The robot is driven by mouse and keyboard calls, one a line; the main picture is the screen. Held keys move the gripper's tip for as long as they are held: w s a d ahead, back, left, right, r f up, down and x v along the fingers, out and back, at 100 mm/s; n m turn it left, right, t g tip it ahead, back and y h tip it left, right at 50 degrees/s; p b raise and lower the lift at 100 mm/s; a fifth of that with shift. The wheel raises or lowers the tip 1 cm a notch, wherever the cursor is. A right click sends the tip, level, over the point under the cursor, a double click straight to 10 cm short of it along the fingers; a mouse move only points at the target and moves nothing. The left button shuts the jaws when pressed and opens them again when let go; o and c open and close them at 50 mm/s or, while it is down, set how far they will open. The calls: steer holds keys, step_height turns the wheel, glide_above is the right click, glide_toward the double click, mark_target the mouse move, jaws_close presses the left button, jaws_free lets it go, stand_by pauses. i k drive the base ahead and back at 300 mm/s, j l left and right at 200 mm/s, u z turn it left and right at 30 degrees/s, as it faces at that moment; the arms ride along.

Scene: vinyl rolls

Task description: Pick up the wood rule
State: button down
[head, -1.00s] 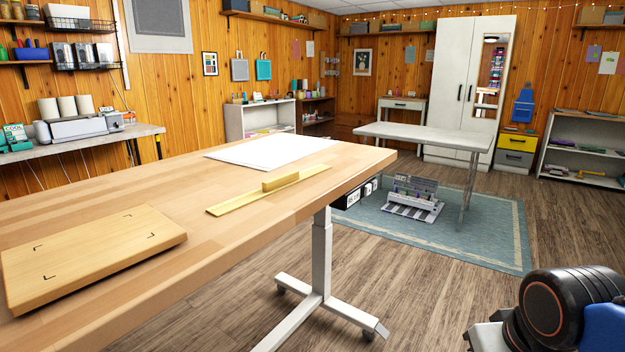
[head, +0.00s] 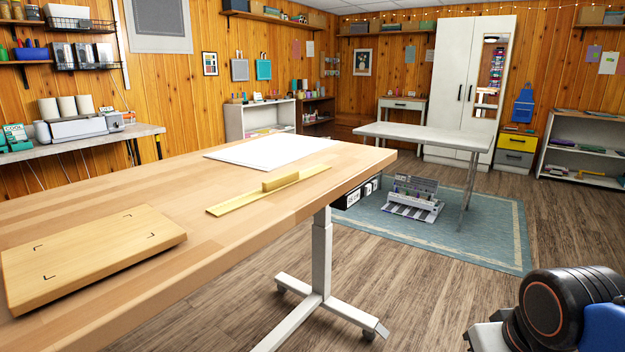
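The wood rule (head: 237,204) is a long, flat, pale yellow strip with a raised block (head: 281,181) as a grip on top. It lies flat near the right front edge of the wooden worktable (head: 130,200), slanting from lower left to upper right. A part of my arm shows at the lower right of the head view, well away from the rule. My gripper is not in view.
A wooden board with black corner marks (head: 95,256) lies at the table's near left. A white sheet (head: 270,152) lies behind the rule. A white table (head: 425,136) stands beyond, over a blue rug (head: 490,235). Wood floor at the right is clear.

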mark_target(275, 185)
steer(key=i+l+u, duration=0.25)
steer(key=l, duration=0.15)
steer(key=l+u, duration=0.3)
steer(key=i+l+u, duration=0.25)
steer(key=l, duration=0.35)
steer(key=k, duration=0.1)
